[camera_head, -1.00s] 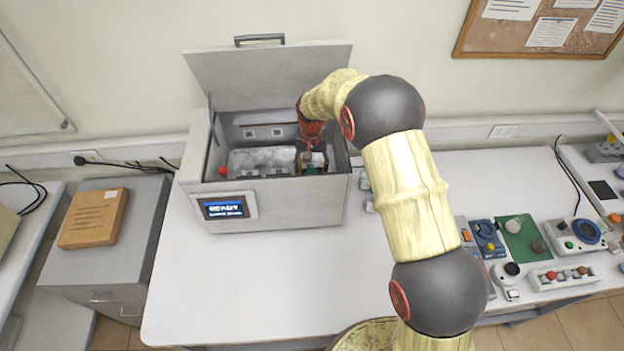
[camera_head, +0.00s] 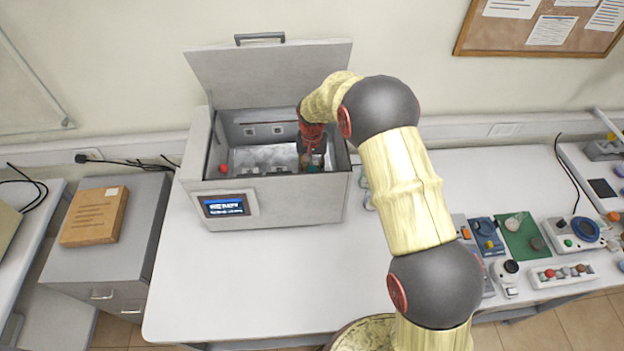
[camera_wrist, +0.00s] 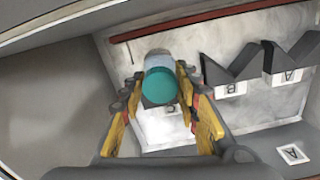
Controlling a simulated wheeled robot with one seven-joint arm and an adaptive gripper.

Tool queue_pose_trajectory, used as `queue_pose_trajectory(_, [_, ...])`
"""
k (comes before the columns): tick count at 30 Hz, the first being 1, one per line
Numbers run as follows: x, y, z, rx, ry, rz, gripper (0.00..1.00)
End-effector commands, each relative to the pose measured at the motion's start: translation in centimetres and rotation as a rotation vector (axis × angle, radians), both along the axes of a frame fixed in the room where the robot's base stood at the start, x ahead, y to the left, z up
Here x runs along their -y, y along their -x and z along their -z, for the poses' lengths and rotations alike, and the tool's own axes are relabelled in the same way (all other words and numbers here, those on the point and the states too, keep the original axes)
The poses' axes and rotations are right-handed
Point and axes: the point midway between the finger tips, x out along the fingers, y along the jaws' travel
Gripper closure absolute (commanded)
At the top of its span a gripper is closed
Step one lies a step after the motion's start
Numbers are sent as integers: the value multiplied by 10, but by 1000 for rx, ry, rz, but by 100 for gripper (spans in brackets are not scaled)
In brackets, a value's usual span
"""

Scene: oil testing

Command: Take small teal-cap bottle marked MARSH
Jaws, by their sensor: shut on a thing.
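A small bottle with a teal cap (camera_wrist: 161,86) stands between my gripper's fingers in the wrist view, seen from above. My gripper (camera_wrist: 163,100) is shut on it, one yellow finger on each side. No label on the bottle can be read, so I cannot tell whether it is marked MARSH. In the head view my gripper (camera_head: 312,158) is inside the open grey box machine (camera_head: 270,212), at its right side, and the bottle is mostly hidden there.
The machine's lid (camera_head: 265,75) stands raised behind. Dark holders lettered A and B (camera_wrist: 233,76) sit to the right in the wrist view. A red knob (camera_head: 224,168) is at the left inside. The table front (camera_head: 260,290) is clear; small devices (camera_head: 515,238) stand at the right.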

Motion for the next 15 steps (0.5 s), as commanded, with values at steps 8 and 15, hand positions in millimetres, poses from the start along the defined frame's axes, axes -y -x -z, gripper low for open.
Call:
queue_pose_trajectory(8, [0,1,1,-1,1,0,94])
queue_pose_trajectory(15, [0,1,1,-1,1,0,100])
